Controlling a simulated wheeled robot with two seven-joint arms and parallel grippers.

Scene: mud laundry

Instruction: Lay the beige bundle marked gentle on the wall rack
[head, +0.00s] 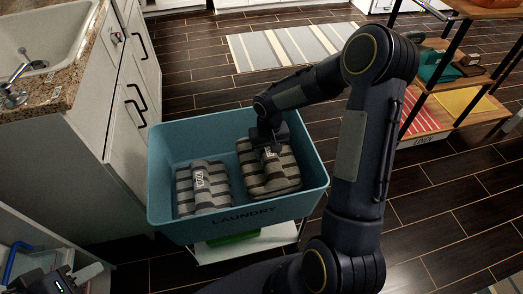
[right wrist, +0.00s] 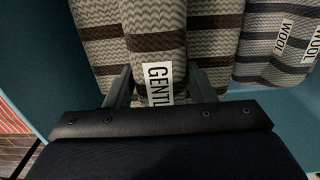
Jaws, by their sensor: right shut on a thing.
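The beige bundle with dark stripes (head: 268,174) lies at the right side of the blue laundry basket (head: 163,196). In the right wrist view its label reads GENTLE, partly cut off, on the bundle (right wrist: 150,35). My right gripper (head: 270,148) reaches down into the basket and is shut on this bundle, with one finger on each side of its raised middle (right wrist: 165,88). My left gripper (head: 62,282) is at the bottom left, cut by the frame edge; its fingers are unclear. An open shelf rack (head: 468,97) stands at the right; I cannot tell if it is the wall rack.
A grey striped bundle marked WOOL (head: 203,186) lies beside the held one, also in the right wrist view (right wrist: 275,45). The rack's shelves carry red and yellow mats and a teal item (head: 434,66). A sink counter (head: 85,60) borders the left. Floor behind the basket is clear.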

